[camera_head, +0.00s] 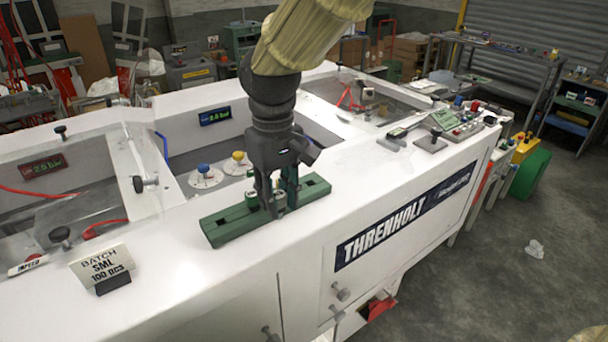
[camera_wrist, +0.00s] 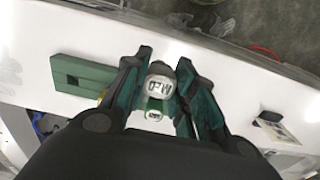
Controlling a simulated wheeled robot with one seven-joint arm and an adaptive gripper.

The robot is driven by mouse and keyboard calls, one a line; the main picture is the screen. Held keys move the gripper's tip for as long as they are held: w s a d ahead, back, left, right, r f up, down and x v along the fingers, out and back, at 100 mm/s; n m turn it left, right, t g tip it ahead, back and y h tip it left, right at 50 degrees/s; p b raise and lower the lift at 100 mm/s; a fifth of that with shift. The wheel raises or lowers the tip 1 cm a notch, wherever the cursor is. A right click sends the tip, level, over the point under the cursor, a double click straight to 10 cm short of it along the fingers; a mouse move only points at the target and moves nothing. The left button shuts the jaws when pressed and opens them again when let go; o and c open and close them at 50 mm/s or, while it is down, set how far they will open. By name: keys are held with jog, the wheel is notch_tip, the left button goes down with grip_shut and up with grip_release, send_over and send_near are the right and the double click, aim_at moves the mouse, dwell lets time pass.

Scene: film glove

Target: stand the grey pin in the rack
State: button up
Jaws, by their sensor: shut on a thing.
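The rack is a long green block (camera_head: 228,226) on the white machine top, with holes in its upper face. One end of the rack (camera_wrist: 88,73), with a square hole, shows at the left in the wrist view. My gripper (camera_head: 276,203) points down over the middle of the rack. In the wrist view its dark green fingers are shut on the grey pin (camera_wrist: 160,88), whose pale rounded end with dark lettering faces the camera. A smaller green and white piece shows just below that end. The fingers hide the pin's lower end, so I cannot tell whether it sits in a hole.
A batch sign (camera_head: 102,267) stands at the front left. A control panel (camera_head: 460,122) lies at the right.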

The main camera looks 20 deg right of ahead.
jog(key=shift+w+r, duration=0.25)
jog(key=shift+w+d+r, duration=0.15)
jog(key=shift+w+r, duration=0.05)
jog(key=w+d+p, duration=0.2)
jog(key=w+d, duration=0.1)
jog(key=w+d+f+p, duration=0.1)
jog(key=w+d+p, duration=0.1)
jog(key=w+d, duration=0.1)
jog(key=w+d+p, duration=0.3)
jog(key=w, duration=0.2)
jog(key=shift+w+d+f, duration=0.2)
jog(key=shift+d+f, duration=0.05)
jog(key=shift+d, duration=0.05)
jog(key=shift+w+d, duration=0.1)
jog(key=shift+w, duration=0.05)
jog(key=shift+f+p, duration=0.4)
jog(key=shift+p, duration=0.1)
jog(key=shift+f+p, duration=0.7)
jog(key=shift+f, duration=0.7)
